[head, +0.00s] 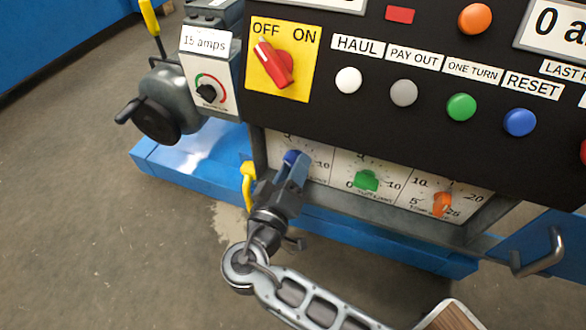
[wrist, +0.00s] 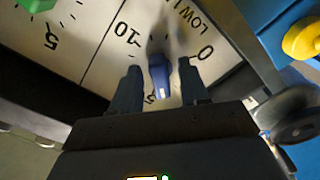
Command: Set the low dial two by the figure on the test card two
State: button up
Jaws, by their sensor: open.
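Three low dials sit in a row on white plates under the black panel: a blue one (head: 291,157), a green one (head: 366,181) and an orange one (head: 442,204). My gripper (head: 296,168) is at the blue dial and partly covers its plate. In the wrist view the blue knob (wrist: 159,78) stands between the two open fingers (wrist: 160,88), with a gap on each side. Figures 10, 5 and 0 show around it, and the label begins "LOW LI". A white card (head: 204,42) reads "15 amps". I cannot tell which card is test card two.
The black panel above carries a red OFF/ON switch (head: 273,64) and several buttons, including a white one (head: 348,80) and a blue RESET (head: 520,122). A yellow handle (head: 248,185) stands left of my gripper. Bare floor lies at the lower left.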

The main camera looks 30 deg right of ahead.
jog(key=shift+a, duration=0.1)
jog(key=p+v, duration=0.1)
jog(key=v, duration=0.6)
jog(key=shift+s+a+p, duration=0.25)
jog(key=shift+p, duration=0.15)
